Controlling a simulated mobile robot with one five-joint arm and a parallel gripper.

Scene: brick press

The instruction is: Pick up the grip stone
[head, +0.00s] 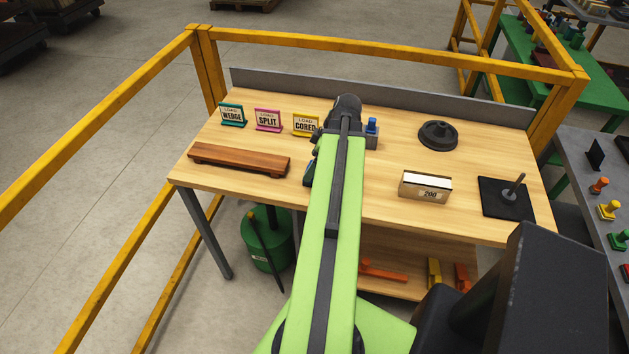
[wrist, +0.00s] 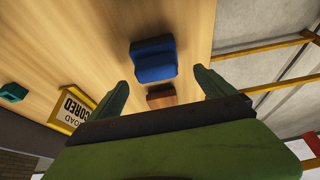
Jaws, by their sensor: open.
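My gripper (wrist: 160,77) is open in the wrist view, its two dark green fingers wide apart with nothing held. A blue block (wrist: 153,58) with a raised part is on the wooden table just beyond the fingertips, roughly between them. A smaller brown block (wrist: 161,96) shows between the fingers, partly cut off by my gripper body. No thing is marked as the grip stone, so I cannot tell for certain which it is. In the head view my green arm hides most of my gripper and the table under it.
Three signs, wedge (head: 233,115), split (head: 268,120) and cored (head: 305,124), stand behind a wooden plank (head: 240,159). Right of my arm are a blue-knobbed grey block (head: 371,138), a black disc (head: 438,136), a block marked 200 (head: 425,187) and a black spindle plate (head: 500,205). Yellow rails surround the table.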

